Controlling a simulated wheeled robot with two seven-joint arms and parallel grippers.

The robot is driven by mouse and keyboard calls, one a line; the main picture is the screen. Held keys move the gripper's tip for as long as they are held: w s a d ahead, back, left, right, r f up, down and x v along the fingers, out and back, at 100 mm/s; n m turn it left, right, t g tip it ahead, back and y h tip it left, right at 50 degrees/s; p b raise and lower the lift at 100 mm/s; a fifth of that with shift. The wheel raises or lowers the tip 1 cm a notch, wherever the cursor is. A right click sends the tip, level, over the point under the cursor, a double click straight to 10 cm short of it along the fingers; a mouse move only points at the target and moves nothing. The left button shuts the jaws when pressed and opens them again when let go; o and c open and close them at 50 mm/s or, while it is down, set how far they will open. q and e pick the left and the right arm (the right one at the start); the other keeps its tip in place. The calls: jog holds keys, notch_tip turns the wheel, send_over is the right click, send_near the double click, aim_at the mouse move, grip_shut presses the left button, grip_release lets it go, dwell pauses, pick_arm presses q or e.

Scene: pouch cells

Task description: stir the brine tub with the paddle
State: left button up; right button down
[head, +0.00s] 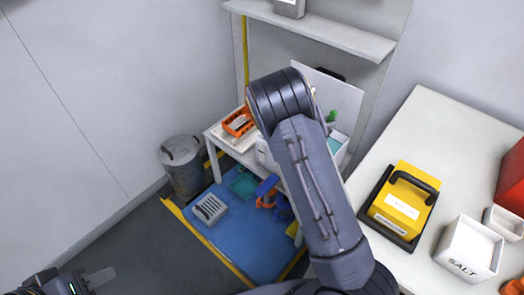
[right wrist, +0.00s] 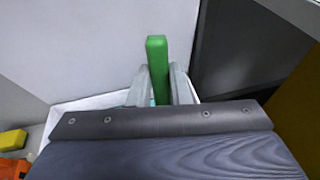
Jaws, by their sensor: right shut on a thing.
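The brine tub (head: 345,158) is a white tub with teal liquid on the low white bench, partly hidden behind my right arm in the head view. Its white rim (right wrist: 95,102) shows in the right wrist view. The paddle's green handle (right wrist: 157,62) stands upright between the fingers of my right gripper (right wrist: 158,85), which is shut on it. The green handle top (head: 331,116) also shows in the head view just right of my arm. The paddle's lower end is hidden. My left gripper (head: 92,281) is at the bottom left, away from the tub; its jaw opening is unclear.
An orange rack (head: 237,122) sits on the bench left of the tub. A grey bin (head: 184,165) stands by the wall. A blue mat (head: 235,233) holds several tools. A white table (head: 440,130) on the right holds a yellow case (head: 408,177) and a salt box (head: 472,243).

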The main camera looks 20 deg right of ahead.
notch_tip(320, 180, up, 11)
jog(key=p, duration=0.8)
jog(key=shift+a+f, duration=0.1)
dwell(1.5)
jog(key=a+r+n+t+y+p, duration=0.1)
jog(key=a+r+n+t+y, duration=0.1)
jog(key=a, duration=0.6)
jog(key=s+a+r+n+t+y+p, duration=0.1)
jog(key=a+r+n+t+y, duration=0.2)
jog(key=a, duration=0.5)
jog(key=s+a+r+n+t+y+p, duration=0.1)
jog(key=a+r+n+t+y, duration=0.2)
jog(key=a, duration=0.5)
jog(key=n+t+y, duration=0.1)
jog(key=n+t, duration=0.1)
jog(key=n, duration=0.1)
jog(key=shift+s+a+r+y+p, duration=0.15)
jog(key=shift+s+a+y+p, duration=0.1)
jog(key=shift+a+y+p, duration=0.15)
jog(key=shift+r, duration=0.1)
